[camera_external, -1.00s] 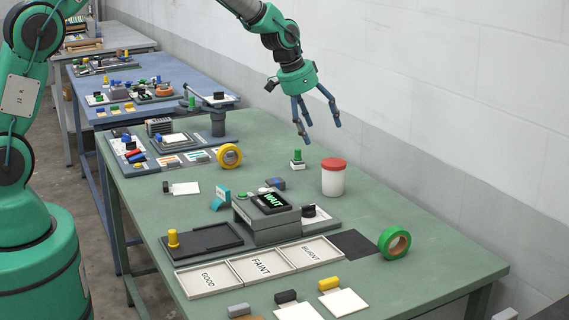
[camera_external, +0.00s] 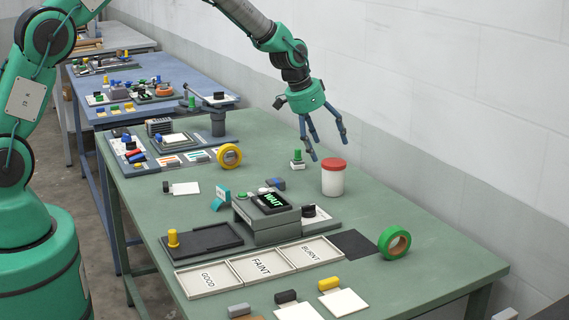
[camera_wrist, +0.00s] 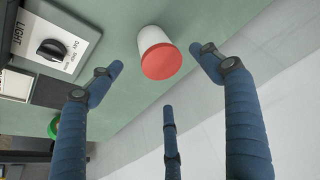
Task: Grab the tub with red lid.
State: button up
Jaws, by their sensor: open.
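The tub (camera_external: 333,182) is white with a red lid (camera_external: 333,164) and stands upright on the green table, right of the machine with the lit display. It also shows in the wrist view (camera_wrist: 150,38), with its red lid (camera_wrist: 161,61) facing the camera, between and beyond the spread fingers. My gripper (camera_external: 325,148) hangs above and just behind the tub, with blue fingers spread open and empty. In the wrist view my gripper (camera_wrist: 157,60) has its fingers apart, and none visibly touches the tub.
A green-topped stamp (camera_external: 297,160) stands left of the tub. A machine with a lit display (camera_external: 270,216) stands in front left. Green tape (camera_external: 395,243) lies at the front right, yellow tape (camera_external: 229,156) at the back left. The table right of the tub is clear.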

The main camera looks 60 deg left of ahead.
aim_at(332, 162)
jog(key=shift+x, duration=1.8)
jog(key=shift+b+x, duration=0.5)
jog(key=shift+x, duration=2.1)
jog(key=shift+w, duration=0.1)
jog(key=shift+c, duration=0.3)
jog(key=c, duration=1.2)
